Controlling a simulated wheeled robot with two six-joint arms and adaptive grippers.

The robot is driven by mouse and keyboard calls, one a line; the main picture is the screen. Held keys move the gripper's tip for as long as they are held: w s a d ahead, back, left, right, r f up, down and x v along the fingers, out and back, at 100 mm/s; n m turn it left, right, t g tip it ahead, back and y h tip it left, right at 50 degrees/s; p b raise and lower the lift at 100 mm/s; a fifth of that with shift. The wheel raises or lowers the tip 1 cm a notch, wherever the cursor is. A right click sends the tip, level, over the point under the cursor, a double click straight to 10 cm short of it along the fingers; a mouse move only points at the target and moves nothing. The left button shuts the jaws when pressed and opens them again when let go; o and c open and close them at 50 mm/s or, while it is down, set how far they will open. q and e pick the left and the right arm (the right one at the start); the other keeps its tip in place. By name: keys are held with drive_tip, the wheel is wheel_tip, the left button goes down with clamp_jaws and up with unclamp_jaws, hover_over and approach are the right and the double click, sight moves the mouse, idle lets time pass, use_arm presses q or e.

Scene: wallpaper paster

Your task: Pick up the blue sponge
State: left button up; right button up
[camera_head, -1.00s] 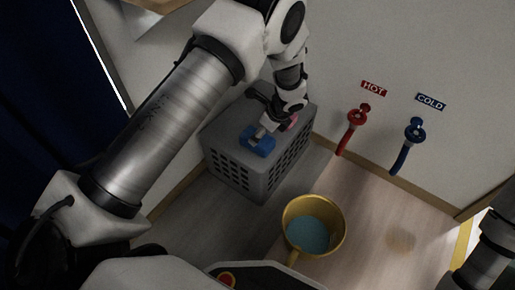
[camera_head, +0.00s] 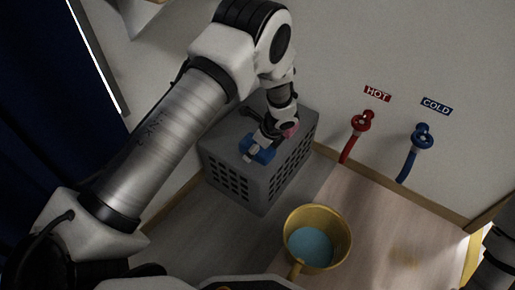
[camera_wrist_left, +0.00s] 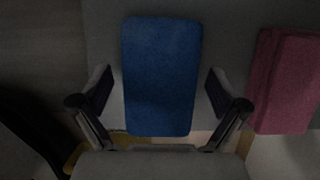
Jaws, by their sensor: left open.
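The blue sponge (camera_head: 262,154) lies on top of a grey crate (camera_head: 225,170) with slotted sides. My left gripper (camera_head: 257,147) is over it, pointing down. In the left wrist view the blue sponge (camera_wrist_left: 160,75) fills the middle of the picture, between the two open fingers of the left gripper (camera_wrist_left: 160,95). A small gap shows between each finger and the sponge, so I see no grip on it. Part of my right arm shows at the right edge of the head view, without its gripper.
A yellow bucket of blue water (camera_head: 345,240) stands on the floor. Red (camera_head: 357,130) and blue (camera_head: 417,145) taps are on the wall.

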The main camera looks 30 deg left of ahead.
use_arm(q)
drive_tip(key=shift+f, duration=0.1)
drive_tip(key=shift+c, duration=0.4)
drive_tip(key=c, duration=1.1)
drive_tip(key=shift+o, duration=0.2)
